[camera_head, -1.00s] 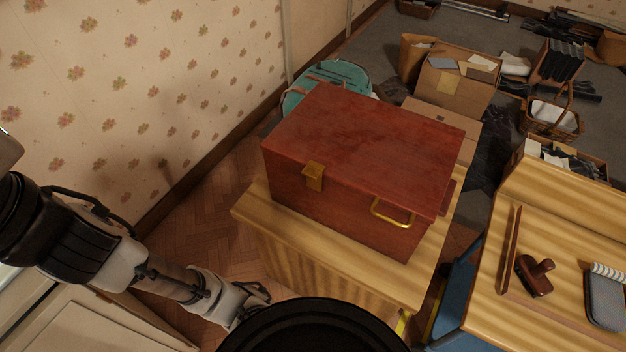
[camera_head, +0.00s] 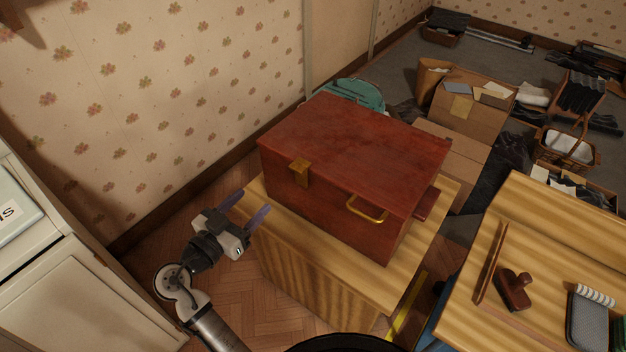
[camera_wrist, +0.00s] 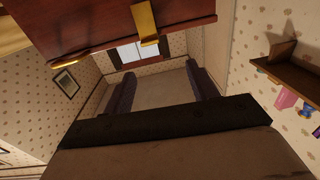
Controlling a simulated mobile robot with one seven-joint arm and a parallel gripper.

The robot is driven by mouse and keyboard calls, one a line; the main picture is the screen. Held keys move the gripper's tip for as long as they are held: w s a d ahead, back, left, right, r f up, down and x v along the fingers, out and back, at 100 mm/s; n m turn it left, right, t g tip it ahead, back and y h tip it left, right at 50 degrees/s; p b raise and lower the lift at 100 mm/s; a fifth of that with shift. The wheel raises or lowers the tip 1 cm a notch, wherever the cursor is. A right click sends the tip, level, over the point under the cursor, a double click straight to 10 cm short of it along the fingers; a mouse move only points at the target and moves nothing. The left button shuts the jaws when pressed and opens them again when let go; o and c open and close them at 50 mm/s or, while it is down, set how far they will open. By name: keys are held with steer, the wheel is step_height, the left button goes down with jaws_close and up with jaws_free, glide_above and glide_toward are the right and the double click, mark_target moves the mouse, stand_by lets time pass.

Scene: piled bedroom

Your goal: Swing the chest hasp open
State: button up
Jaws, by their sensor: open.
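A red-brown wooden chest (camera_head: 345,160) stands on a light wooden stand (camera_head: 310,270), its lid down. The brass hasp (camera_head: 299,173) is on the left part of the chest's front, lying flat over the lid seam. A brass handle (camera_head: 367,210) is on the front to its right. My gripper (camera_head: 249,207) is open and empty, left of the chest and a little below the hasp, apart from it. In the wrist view the chest (camera_wrist: 105,30) is at the top, with the hasp (camera_wrist: 145,22) between and beyond my gripper's fingers (camera_wrist: 163,88).
A white cabinet (camera_head: 85,290) is at the left, and the flowered wall (camera_head: 180,100) is behind. A second wooden table (camera_head: 550,240) at the right holds a stamp-like tool (camera_head: 515,290) and a brush. Cardboard boxes (camera_head: 470,110) stand behind the chest.

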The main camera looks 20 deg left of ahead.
mark_target(294, 171)
steer(key=shift+m+h, duration=0.3)
steer(key=shift+h, duration=0.2)
steer(key=p+x, duration=0.1)
steer(key=x, duration=0.3)
steer(key=d+p+x, duration=0.1)
steer(key=x, duration=0.3)
steer(key=p+x, duration=0.2)
steer(key=x, duration=0.2)
steer(key=shift+d+f, duration=0.25)
steer(key=shift+f, duration=0.1)
steer(key=shift+w+d+f, duration=0.1)
steer(key=shift+w+d, duration=0.1)
steer(key=shift+w, duration=0.4)
jaws_close()
